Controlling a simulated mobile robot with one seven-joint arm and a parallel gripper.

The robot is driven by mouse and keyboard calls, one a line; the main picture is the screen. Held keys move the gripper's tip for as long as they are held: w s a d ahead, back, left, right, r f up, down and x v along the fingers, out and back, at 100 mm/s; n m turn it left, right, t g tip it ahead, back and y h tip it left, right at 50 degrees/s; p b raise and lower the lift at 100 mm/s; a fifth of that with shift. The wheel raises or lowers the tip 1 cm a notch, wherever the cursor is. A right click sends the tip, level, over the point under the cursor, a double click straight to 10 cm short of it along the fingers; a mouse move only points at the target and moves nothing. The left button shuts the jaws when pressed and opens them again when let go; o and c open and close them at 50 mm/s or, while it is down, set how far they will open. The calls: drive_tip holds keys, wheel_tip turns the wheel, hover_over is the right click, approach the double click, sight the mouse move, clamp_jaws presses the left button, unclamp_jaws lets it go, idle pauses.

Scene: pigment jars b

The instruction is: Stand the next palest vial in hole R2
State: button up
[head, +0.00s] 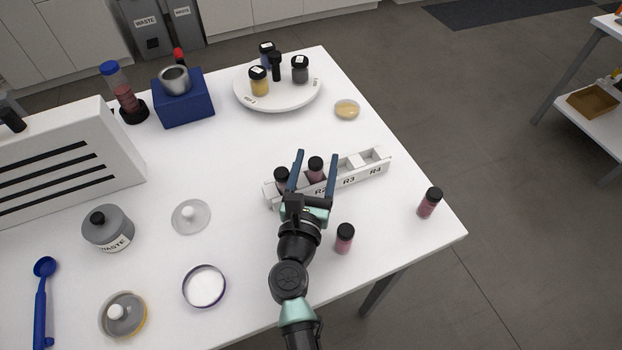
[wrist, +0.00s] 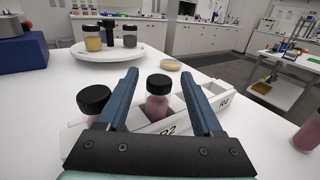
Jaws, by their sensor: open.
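The white rack (head: 374,179) stands on the table with its holes in a row; labels R2, R3 and R4 show on its front. A pink vial with a black cap (head: 315,168) stands upright in hole R2, also in the wrist view (wrist: 158,104). Another black-capped vial (head: 281,181) stands at the rack's left end, also in the wrist view (wrist: 94,103). R3 and R4 look empty. My gripper (head: 317,154) is open, its blue fingers on either side of the R2 vial. Two pink vials stand loose: one (head: 344,239) right of my arm, one (head: 429,203) near the right edge.
A white turntable (head: 245,98) with several jars stands at the back. A blue block (head: 184,108) holds a metal cup. A yellowish dish (head: 346,109) lies behind the rack. A waste jar (head: 107,229), glass lid (head: 190,217) and round ring (head: 204,286) are at left.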

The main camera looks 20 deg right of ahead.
drive_tip(key=b+v, duration=0.1)
drive_tip(key=v, duration=1)
drive_tip(key=shift+s+a+f, duration=0.1)
drive_tip(key=shift+s+a, duration=0.05)
drive_tip(key=shift+s, duration=0.1)
drive_tip(key=shift+s+a+b, duration=0.25)
drive_tip(key=shift+s+b, duration=0.05)
drive_tip(key=shift+s, duration=0.2)
drive_tip(key=w+a+r+n+t+y+p, duration=0.15)
drive_tip(key=a+r+n+t+y, duration=0.25)
drive_tip(key=r+n, duration=0.65)
drive_tip(key=w+a+r+n+t+y, duration=0.25)
drive_tip(key=r+n, duration=0.45)
drive_tip(key=r, duration=0.7)
drive_tip(key=w+a+r+n+t+y+p, duration=0.1)
drive_tip(key=a+r+n+t+y, duration=0.35)
drive_tip(key=r+n, duration=0.55)
drive_tip(key=s+r+n, duration=0.3)
drive_tip(key=r+n, duration=0.4)
drive_tip(key=r, duration=0.3)
drive_tip(key=s+d+r+n+t+h+p, duration=0.1)
drive_tip(key=s+r+n, duration=0.2)
drive_tip(key=r+n, duration=0.5)
wheel_tip(320, 180, up, 3)
drive_tip(key=shift+s+d+r, duration=0.2)
drive_tip(key=shift+s+d, duration=0.05)
